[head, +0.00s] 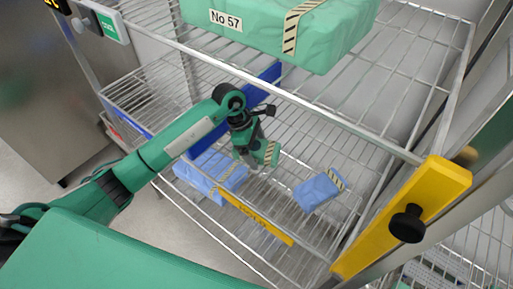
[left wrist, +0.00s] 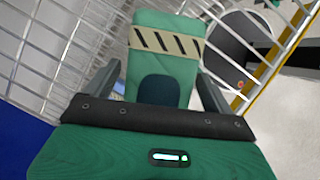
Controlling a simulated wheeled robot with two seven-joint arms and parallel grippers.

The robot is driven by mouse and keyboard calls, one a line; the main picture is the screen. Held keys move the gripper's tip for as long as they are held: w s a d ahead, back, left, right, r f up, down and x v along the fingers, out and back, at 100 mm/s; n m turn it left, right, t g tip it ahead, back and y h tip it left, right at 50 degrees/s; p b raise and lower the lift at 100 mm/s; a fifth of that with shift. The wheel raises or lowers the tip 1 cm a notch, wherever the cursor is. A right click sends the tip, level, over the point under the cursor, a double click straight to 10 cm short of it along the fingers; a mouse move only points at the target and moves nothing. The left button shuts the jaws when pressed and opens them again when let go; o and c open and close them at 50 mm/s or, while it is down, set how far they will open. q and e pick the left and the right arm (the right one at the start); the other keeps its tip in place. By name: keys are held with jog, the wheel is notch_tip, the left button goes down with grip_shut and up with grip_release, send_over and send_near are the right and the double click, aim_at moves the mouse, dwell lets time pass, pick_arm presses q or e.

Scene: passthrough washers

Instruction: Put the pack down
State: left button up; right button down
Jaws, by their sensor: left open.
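A small green pack with a striped tape band (head: 272,154) is at the wire shelf of the lower level in the head view, directly at my left gripper (head: 258,151). In the left wrist view the green pack (left wrist: 164,65) stands between the two dark fingers of the left gripper (left wrist: 160,88). The fingers are open, one on each side of it. I cannot tell whether the pack's underside touches the wires. My right gripper is out of view.
A blue pack (head: 207,172) lies left of the gripper and another blue pack (head: 317,192) lies right, both with striped tape. A large green pack marked No 57 (head: 265,35) sits on the upper shelf above. A yellow bar with a black knob (head: 430,195) is at the right.

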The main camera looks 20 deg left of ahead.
pick_arm(q)
jog(key=shift+r, duration=0.1)
jog(key=shift+a+r, duration=0.15)
jog(key=shift+r, duration=0.05)
jog(key=b+v, duration=0.3)
jog(key=v, duration=0.8)
jog(key=shift+r, duration=0.25)
jog(key=shift+a, duration=0.1)
